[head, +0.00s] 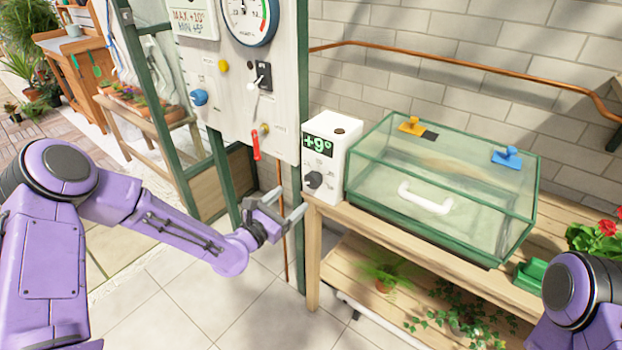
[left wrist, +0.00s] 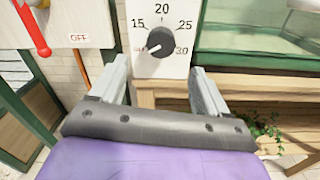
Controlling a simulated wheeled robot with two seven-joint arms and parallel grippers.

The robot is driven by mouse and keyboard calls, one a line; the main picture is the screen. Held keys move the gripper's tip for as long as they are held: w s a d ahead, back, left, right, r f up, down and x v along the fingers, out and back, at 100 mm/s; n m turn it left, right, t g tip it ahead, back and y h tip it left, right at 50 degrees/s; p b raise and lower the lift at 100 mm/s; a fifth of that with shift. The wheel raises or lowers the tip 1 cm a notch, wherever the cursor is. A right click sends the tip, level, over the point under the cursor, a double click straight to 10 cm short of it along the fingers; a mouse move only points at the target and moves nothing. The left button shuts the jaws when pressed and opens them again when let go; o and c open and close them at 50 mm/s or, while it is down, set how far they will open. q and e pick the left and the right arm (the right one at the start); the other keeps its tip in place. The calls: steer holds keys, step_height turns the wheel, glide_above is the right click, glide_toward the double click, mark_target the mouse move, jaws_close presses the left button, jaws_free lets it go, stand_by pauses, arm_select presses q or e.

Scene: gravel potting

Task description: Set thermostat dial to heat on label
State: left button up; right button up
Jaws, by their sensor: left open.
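The thermostat (head: 340,130) is a white box at the left end of the wooden bench, with a display reading +9°. Its black dial (head: 314,180) is on the front face. In the left wrist view the dial (left wrist: 160,42) sits among marks 15, 20, 25 and 30; its white pointer mark faces lower left, near a small red marking too blurred to read. A label (head: 190,18) on the panel reads MAX +10° MIN +5°. My left gripper (head: 288,204) is open and empty, in front of and slightly below the dial, apart from it. My right gripper is out of view.
A glass case (head: 440,185) with a green frame stands on the bench right of the thermostat. A panel (head: 240,90) at left carries a gauge, knobs and a red lever (head: 256,146). Red flowers (head: 607,228) are at far right.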

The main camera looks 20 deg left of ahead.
mark_target(310, 183)
arm_select(q)
steer(key=p+x, duration=0.1)
steer(key=x, duration=0.9)
steer(key=shift+w+d+f+p, duration=0.1)
steer(key=shift+w+d+p, duration=0.05)
steer(key=shift+p, duration=0.2)
steer(key=c, duration=1)
